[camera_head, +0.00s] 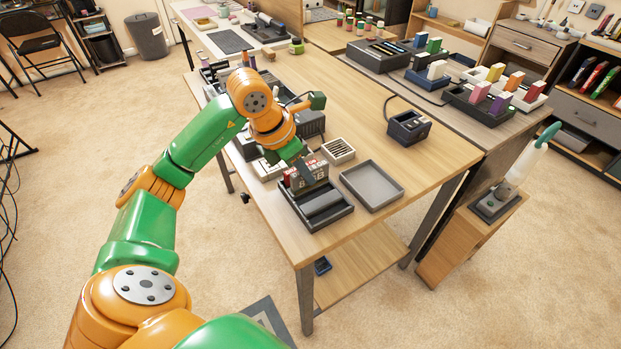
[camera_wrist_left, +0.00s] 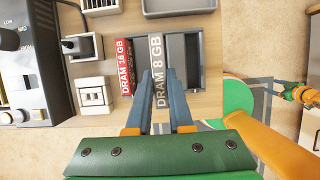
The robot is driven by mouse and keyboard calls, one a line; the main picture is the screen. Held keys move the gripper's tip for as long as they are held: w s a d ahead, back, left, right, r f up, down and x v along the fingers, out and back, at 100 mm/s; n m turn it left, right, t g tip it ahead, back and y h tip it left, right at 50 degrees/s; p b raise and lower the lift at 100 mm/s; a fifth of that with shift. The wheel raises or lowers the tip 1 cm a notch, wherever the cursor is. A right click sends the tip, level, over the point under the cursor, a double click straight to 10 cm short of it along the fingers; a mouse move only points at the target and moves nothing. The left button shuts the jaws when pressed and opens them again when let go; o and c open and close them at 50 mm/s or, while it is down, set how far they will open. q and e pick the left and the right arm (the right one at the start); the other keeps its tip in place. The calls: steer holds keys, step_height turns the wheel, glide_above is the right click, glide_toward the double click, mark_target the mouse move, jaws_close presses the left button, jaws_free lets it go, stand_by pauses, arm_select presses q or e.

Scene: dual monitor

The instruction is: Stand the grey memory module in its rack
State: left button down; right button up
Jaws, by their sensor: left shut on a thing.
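The grey memory module (camera_wrist_left: 157,70), marked DRAM 8 GB, is upright between the two fingers of my left gripper (camera_wrist_left: 160,80), which is shut on it. The dark rack (camera_head: 335,217) stands near the front edge of the table. A red module (camera_wrist_left: 124,68), marked DRAM 16 GB, stands just left of the grey one.
A shallow grey tray (camera_head: 372,186) lies right of the rack, and a small slotted box (camera_head: 338,150) behind it. The table's right part is mostly clear around a dark-blue device (camera_head: 408,127).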

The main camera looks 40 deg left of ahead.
mark_target(309, 187)
arm_select(q)
steer(key=x, duration=0.4)
steer(key=shift+s+f, duration=0.2)
steer(key=shift+f, duration=0.25)
steer(key=c, duration=0.8)
jaws_free()
steer(key=shift+f, duration=0.1)
steer(key=shift+r, duration=0.35)
steer(key=p+v, duration=0.1)
steer(key=v, duration=1)
steer(key=shift+s+a+r, duration=0.1)
steer(key=shift+s+r, duration=0.15)
steer(key=shift+r, duration=0.05)
steer(key=shift+f, duration=0.1)
